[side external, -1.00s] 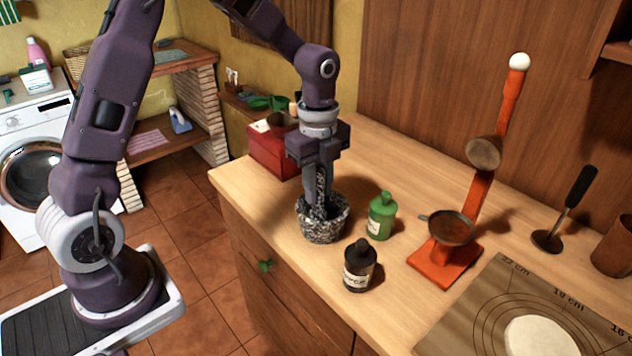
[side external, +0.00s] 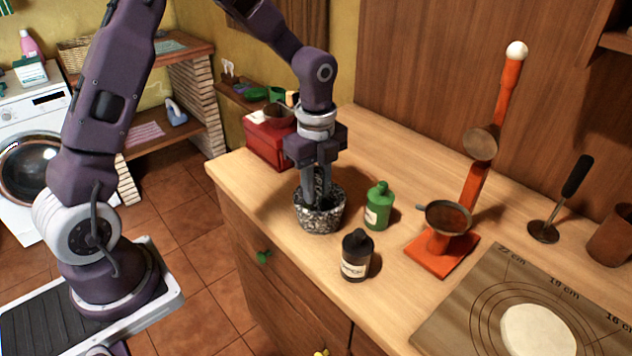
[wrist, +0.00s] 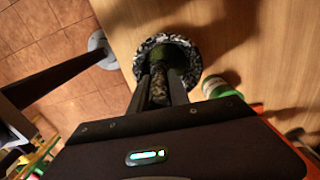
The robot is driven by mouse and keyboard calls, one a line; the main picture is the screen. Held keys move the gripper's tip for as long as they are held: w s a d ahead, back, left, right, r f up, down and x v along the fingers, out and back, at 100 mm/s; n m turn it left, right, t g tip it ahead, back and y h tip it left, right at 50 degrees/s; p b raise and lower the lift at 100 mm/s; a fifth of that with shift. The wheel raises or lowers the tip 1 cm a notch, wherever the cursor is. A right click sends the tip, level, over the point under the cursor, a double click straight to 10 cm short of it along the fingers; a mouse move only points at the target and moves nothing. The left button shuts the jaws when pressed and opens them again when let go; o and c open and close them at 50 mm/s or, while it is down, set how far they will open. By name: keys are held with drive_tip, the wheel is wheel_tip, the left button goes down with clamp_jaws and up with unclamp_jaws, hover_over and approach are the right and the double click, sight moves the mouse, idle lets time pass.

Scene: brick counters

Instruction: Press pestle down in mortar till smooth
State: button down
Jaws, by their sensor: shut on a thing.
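The mortar (side external: 320,220) is a black-and-white speckled stone bowl standing upright near the counter's front edge. My gripper (side external: 315,198) points down over it, with its fingers reaching into the bowl. It is shut on the speckled pestle (side external: 320,182), which stands about upright between the fingers. In the wrist view the pestle (wrist: 158,88) shows between the two fingers, and the mortar's rim (wrist: 197,58) curves around beyond them. The inside of the bowl looks dark green. The pestle's lower end and its contact with the bowl are hidden.
A green bottle (side external: 378,207) stands close right of the mortar, and a dark bottle (side external: 356,256) stands in front. A red box (side external: 262,142) is behind left. An orange stand with a pan (side external: 447,218) and a marked mat (side external: 462,318) lie to the right.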

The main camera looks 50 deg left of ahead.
drive_tip(key=shift+r, duration=1.05)
drive_tip(key=shift+f, duration=0.1)
drive_tip(key=shift+f, duration=0.95)
drive_tip(key=shift+r, duration=0.1)
drive_tip(key=shift+r, duration=0.95)
drive_tip(key=shift+w, duration=0.1)
